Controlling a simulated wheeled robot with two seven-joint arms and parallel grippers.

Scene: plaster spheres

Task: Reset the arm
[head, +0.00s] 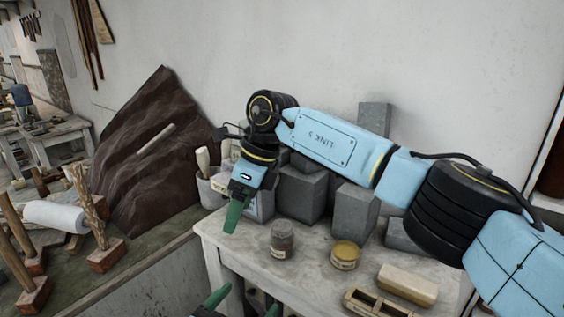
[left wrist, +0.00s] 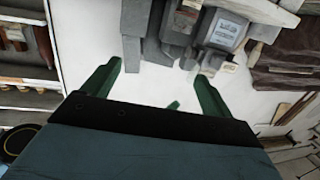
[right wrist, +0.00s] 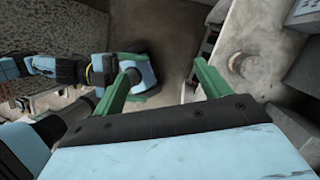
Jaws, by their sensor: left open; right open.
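My right arm reaches in from the right in the head view, across the grey blocks. Its gripper (head: 236,212) points down over the left part of the pale table (head: 222,245), with its green fingers overlapping in this view. In the right wrist view the fingers of the right gripper (right wrist: 165,70) are wide apart with nothing between them. My left gripper (head: 246,301) is low at the bottom edge of the head view, mostly cut off. In the left wrist view its fingers (left wrist: 159,70) are spread and empty. No plaster sphere is clearly visible.
Grey blocks (head: 355,211) stand on the table. In front are a grey jar (head: 282,240), a yellow-topped jar (head: 345,256), a pale block (head: 408,285) and a wooden box (head: 372,303). A dark rock-like slab (head: 150,155) leans at the wall. Mallets (head: 105,257) stand on the left bench.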

